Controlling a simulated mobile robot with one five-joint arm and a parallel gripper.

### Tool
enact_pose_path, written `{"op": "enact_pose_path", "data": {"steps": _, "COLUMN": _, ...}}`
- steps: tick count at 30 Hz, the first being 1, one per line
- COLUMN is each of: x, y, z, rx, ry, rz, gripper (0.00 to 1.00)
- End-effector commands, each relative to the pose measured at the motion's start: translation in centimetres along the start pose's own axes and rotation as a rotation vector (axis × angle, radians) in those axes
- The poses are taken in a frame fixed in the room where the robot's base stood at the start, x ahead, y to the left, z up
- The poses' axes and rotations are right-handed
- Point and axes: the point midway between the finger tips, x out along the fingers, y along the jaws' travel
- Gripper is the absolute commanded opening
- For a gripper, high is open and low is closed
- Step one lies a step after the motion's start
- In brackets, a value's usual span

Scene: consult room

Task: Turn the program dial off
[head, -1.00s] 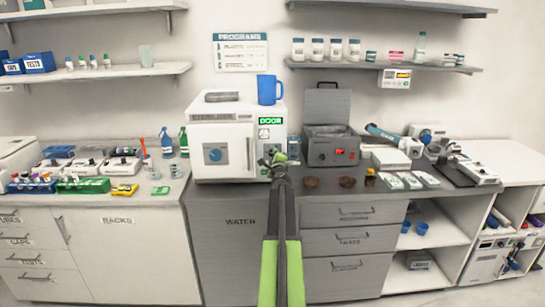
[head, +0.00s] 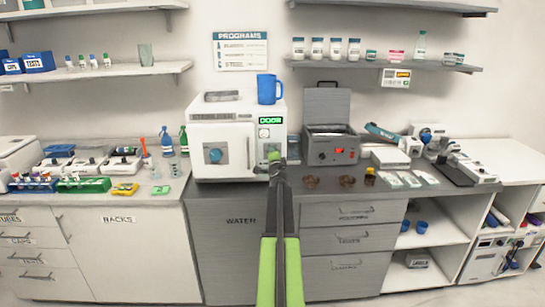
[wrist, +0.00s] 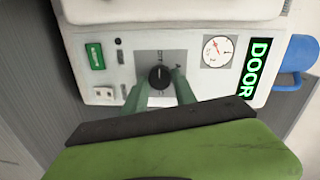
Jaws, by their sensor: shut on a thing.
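The white sterilizer (head: 208,140) stands on the counter, and its small green-lit display reads DOOR, also large in the wrist view (wrist: 256,68). The program dial (wrist: 159,76) is a small black knob on a grey plate on its front panel. In the wrist view my gripper (wrist: 161,86) has its two green fingers on either side of the dial, shut on it. The dial's pointer setting is too small to read surely. In the head view my gripper (head: 274,158) is at the right part of the panel and hides the dial.
A blue mug (head: 268,88) stands on top of the sterilizer. A grey box with a raised lid (head: 332,148) is close on the right, with brown dishes (head: 347,180) in front. Spray bottles (head: 166,142) stand to the left.

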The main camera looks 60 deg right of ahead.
Motion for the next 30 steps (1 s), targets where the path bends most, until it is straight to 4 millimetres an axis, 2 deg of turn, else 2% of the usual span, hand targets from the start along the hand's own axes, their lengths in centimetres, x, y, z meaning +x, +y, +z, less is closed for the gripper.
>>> {"op": "enact_pose_path", "data": {"steps": 12, "x": 0.1, "y": -0.1, "z": -0.3, "rx": -0.008, "ry": 0.009, "rz": -0.002, "gripper": 0.0}}
{"op": "enact_pose_path", "data": {"steps": 13, "x": 0.1, "y": -0.1, "z": -0.3, "rx": -0.008, "ry": 0.009, "rz": -0.002, "gripper": 0.35}}
{"op": "enact_pose_path", "data": {"steps": 18, "x": 0.0, "y": -0.1, "z": -0.2, "rx": -0.007, "ry": 0.006, "rz": -0.001, "gripper": 0.55}}
{"op": "enact_pose_path", "data": {"steps": 26, "x": -0.1, "y": 0.0, "z": 0.0, "rx": -0.006, "ry": 0.003, "rz": -0.001, "gripper": 0.55}}
{"op": "enact_pose_path", "data": {"steps": 30, "x": -1.5, "y": -0.1, "z": 0.0, "rx": -0.006, "ry": 0.002, "rz": 0.0, "gripper": 0.55}}
